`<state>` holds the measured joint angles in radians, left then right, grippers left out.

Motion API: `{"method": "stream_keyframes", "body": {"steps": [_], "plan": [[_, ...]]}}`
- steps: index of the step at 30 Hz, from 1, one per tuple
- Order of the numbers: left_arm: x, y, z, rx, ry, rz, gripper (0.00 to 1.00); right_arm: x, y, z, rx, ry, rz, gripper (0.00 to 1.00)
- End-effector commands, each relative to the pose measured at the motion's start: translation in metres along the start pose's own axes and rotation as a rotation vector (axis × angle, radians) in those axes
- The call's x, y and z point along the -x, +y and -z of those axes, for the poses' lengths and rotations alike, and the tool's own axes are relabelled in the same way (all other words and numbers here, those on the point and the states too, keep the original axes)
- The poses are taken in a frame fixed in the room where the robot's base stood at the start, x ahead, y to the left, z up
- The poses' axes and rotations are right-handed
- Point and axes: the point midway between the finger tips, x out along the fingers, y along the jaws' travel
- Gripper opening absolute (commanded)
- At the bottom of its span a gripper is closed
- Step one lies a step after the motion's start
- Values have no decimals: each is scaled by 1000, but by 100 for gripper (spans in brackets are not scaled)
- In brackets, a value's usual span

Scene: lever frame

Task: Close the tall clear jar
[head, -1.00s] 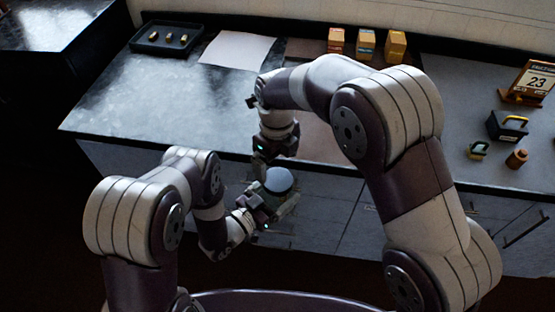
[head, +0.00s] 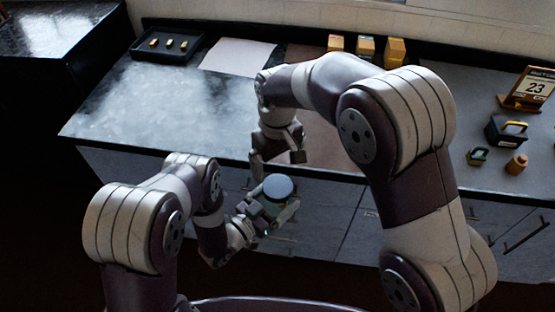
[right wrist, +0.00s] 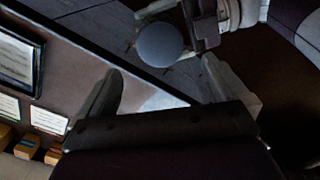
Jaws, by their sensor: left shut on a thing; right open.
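The jar's round blue-grey top (head: 278,186) shows in the head view, in front of the counter's near edge. It looks like a lid, but I cannot tell how tightly it sits. My left gripper (head: 270,214) is shut on the jar from below left, and its fingers hide much of the jar's body. My right gripper (head: 277,165) is open and empty, just above and behind the top. In the right wrist view the round top (right wrist: 160,44) lies beyond the right gripper's spread fingers (right wrist: 162,88), apart from them, beside my left gripper (right wrist: 208,22).
The counter (head: 150,110) stands behind the jar, with drawers below. On it are a black tray (head: 150,55) with small brass pieces, a pale sheet (head: 238,55), several yellow boxes (head: 366,48), a calendar (head: 530,88) and a black case (head: 506,131). The counter's left part is clear.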

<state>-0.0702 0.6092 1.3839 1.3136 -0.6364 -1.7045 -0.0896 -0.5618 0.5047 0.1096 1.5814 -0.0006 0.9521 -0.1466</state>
Motion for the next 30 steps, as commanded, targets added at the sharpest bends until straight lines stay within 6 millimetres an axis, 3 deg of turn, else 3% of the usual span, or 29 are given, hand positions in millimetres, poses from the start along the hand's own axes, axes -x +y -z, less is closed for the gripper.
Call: {"method": "stream_keyframes", "body": {"steps": [10,22,30], "plan": [[0,0,1,-1,2,0,3,-5,0,0,0,-1,0,100],[0,0,1,-1,2,0,3,-65,0,0,-1,-2,0,100],[0,0,1,-1,2,0,3,-80,0,0,-2,0,0,100]]}}
